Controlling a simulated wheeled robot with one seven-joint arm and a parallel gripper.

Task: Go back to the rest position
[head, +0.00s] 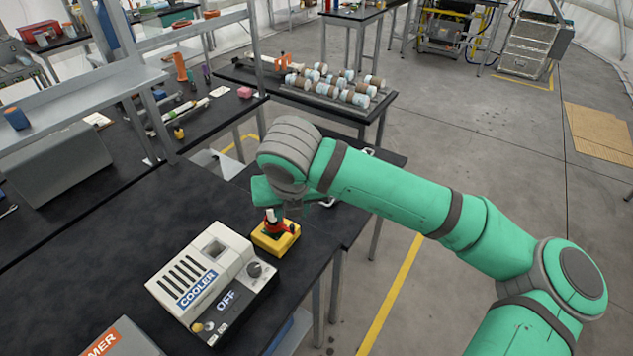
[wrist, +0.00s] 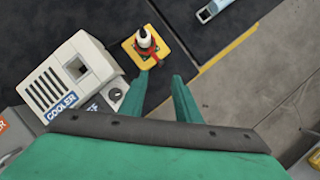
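My gripper (wrist: 160,76) shows in the wrist view with its two green fingers spread apart and nothing between them. In the head view my green arm reaches over the right edge of the dark bench (head: 110,290), and the wrist hides most of the gripper. A yellow base (head: 275,237) holding a white-topped, red-collared piece (head: 273,218) stands on the bench just below the wrist. In the wrist view the yellow base (wrist: 133,54) lies just beyond the fingertips, apart from them.
A white cooler (head: 208,272) reading OFF stands left of the yellow base. A grey box marked "MER" (head: 125,340) is at the lower left. Several capped jars (head: 335,85) lie on the table behind. Open floor (head: 480,130) lies to the right.

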